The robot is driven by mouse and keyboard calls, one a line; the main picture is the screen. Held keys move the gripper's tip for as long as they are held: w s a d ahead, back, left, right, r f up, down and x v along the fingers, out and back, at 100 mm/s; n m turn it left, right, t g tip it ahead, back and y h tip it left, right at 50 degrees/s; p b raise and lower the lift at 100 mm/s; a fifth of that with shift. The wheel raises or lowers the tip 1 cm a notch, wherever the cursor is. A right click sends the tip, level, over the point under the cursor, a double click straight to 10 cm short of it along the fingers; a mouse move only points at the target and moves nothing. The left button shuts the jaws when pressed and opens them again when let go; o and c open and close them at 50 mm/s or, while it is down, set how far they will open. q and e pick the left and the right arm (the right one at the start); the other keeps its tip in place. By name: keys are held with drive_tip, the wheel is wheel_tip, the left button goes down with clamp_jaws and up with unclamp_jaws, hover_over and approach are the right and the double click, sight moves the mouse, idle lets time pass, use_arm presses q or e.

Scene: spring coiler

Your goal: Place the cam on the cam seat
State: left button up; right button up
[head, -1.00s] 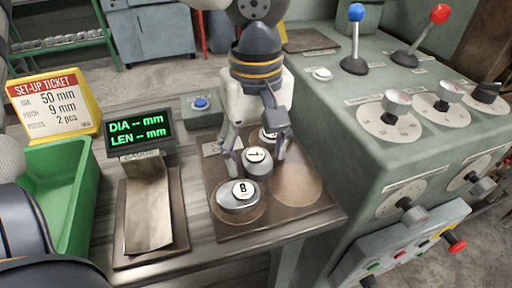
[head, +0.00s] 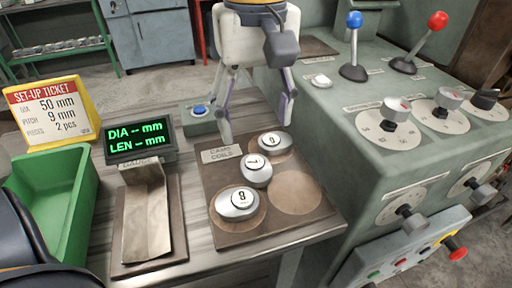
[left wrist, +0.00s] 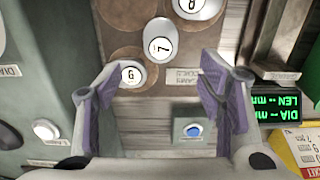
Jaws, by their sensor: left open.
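Three round silver cams with white number caps are on a brown board (head: 225,178) labelled for cams. One cam (head: 237,203) sits on the near-left disc mark and another (head: 270,142) on the far one. The middle cam (head: 256,170), marked 7 in the left wrist view (left wrist: 159,46), sits between the marks, slightly tilted in look. The near-right round mark (head: 297,195) is bare. My left gripper (head: 255,122) is open and empty, above and behind the middle cam; its fingers also show in the left wrist view (left wrist: 157,88). I cannot identify a separate cam seat. My right gripper is not seen.
A grey machine (head: 355,140) with levers and dials stands close on the right. A gauge with a green display (head: 140,138), a green bin (head: 70,190) and a set-up ticket (head: 50,110) are on the left. A blue button box (head: 200,115) stands behind the board.

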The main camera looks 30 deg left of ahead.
sight(256, 163)
use_arm(q)
wheel_tip(256, 163, down, 8)
drive_tip(key=shift+s+f, duration=0.1)
drive_tip(key=shift+f, duration=0.05)
clamp_jaws()
idle(0.3)
